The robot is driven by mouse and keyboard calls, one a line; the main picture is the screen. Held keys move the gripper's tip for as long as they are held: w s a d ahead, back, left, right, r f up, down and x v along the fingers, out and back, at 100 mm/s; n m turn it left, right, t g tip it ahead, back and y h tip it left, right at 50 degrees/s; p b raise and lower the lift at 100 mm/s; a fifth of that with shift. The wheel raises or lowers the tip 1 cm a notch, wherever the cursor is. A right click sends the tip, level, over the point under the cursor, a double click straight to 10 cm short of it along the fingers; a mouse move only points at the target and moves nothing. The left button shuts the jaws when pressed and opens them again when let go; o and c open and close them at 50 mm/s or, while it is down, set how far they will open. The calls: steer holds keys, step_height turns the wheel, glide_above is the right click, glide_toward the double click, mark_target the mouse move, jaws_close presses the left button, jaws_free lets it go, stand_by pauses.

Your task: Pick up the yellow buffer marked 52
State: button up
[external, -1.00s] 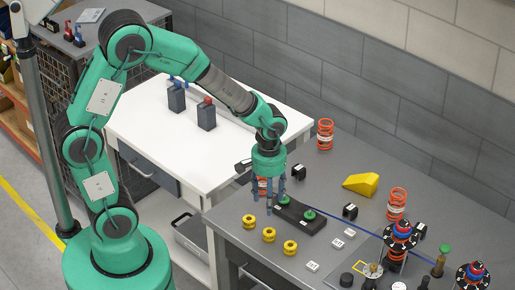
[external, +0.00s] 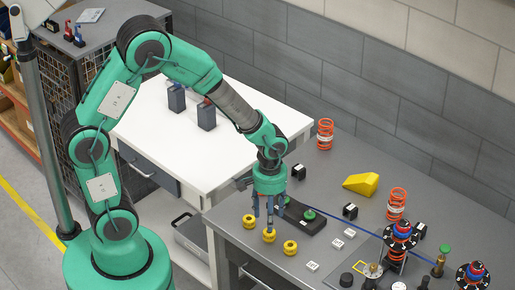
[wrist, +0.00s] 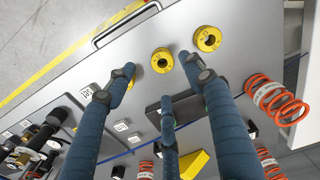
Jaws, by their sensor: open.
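Three yellow ring-shaped buffers stand in a row near the table's front edge: left (external: 249,221), middle (external: 269,236) and right (external: 290,248). Two show clearly in the wrist view, one in the middle (wrist: 162,60) and one upper right (wrist: 208,38); the third is mostly hidden behind a finger. Their markings are too small to read, so I cannot tell which is 52. My gripper (external: 268,226) is open and empty, fingers pointing down above the middle buffer. Its blue fingers also show spread in the wrist view (wrist: 160,82).
A black block with green knobs (external: 306,222) lies just behind the buffers. A white table (external: 215,150) adjoins at the left.

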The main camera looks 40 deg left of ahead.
mark_target(269, 235)
steer(key=shift+f, duration=1.4)
steer(key=shift+f+b, duration=0.75)
steer(key=shift+f, duration=1.9)
steer(key=shift+c, duration=0.5)
steer(key=c, duration=1.1)
